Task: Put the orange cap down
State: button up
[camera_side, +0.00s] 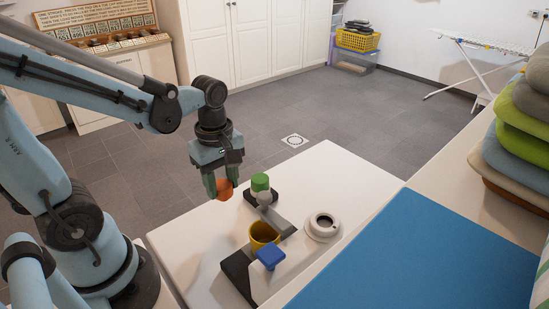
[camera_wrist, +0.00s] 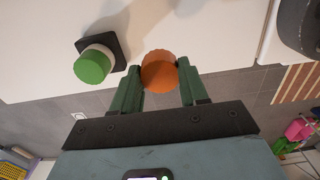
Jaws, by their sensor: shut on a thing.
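The orange cap (camera_side: 224,189) is held between the green fingers of my gripper (camera_side: 220,186), in the air over the far left edge of the white table. In the wrist view the cap (camera_wrist: 159,70) shows as a round orange disc between the two fingertips of my gripper (camera_wrist: 160,73). The gripper is shut on it. In the side view the finger in front hides part of the cap. No surface touches the cap from below that I can see.
A green-topped piece (camera_side: 260,183) stands on a dark base just right of the cap. A yellow cup (camera_side: 263,234), a blue knob-like piece (camera_side: 271,257) and a white ring-shaped piece (camera_side: 322,227) stand nearer. The white table (camera_side: 195,255) is bare at left; a blue mat (camera_side: 420,260) lies right.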

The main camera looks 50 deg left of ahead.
aim_at(224, 200)
jog(key=shift+f, duration=2.7)
jog(key=shift+f, duration=0.15)
jog(key=o, duration=1.2)
